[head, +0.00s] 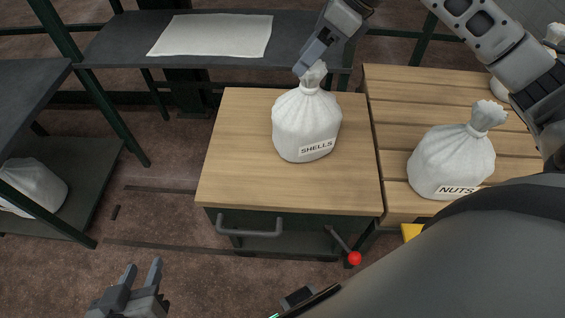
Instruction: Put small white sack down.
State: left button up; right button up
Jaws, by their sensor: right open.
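A white sack labelled SHELLS (305,125) stands upright on the wooden top of a small cart (235,165). Its gathered neck points up. My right gripper (308,68) is right at the top of this neck, coming from above; its fingers are open, partly overlapping the neck in view. Whether they touch the cloth I cannot tell. A second white sack labelled NUTS (450,160) stands on the slatted wooden surface to the right. My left gripper (142,270) is low at the bottom left, open and empty, far from both sacks.
A dark bench (120,40) with a pale flat sheet (212,36) stands behind. Another white sack (32,185) lies on a lower shelf at left. The cart has a handle (250,226) and a red-knobbed lever (354,258). The cart top around the SHELLS sack is clear.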

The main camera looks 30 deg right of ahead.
jog(key=s+a+r+m+t+y, duration=0.1)
jog(key=s+a+m+t+y, duration=0.15)
jog(key=a+m+y, duration=0.55)
jog(key=s+a+r+m+t+y, duration=0.1)
jog(key=s+a+m+t+y, duration=0.2)
jog(key=a+y, duration=0.5)
jog(key=d+f+m+t+h, duration=0.2)
jog(key=f+m+t+h, duration=0.2)
jog(key=f+m+h, duration=0.65)
jog(key=d+f+m+t+h, duration=0.2)
jog(key=f+m+t+h, duration=0.3)
jog(key=m, duration=1.1)
jog(key=s+a+f+m+g+h, duration=0.1)
jog(key=s+f+m+g+h, duration=0.1)
jog(key=s+f+m+g, duration=0.4)
jog(key=shift+s+f, duration=0.85)
jog(key=shift+s, duration=0.4)
jog(key=shift+a+h, duration=0.1)
jog(key=shift+h, duration=0.15)
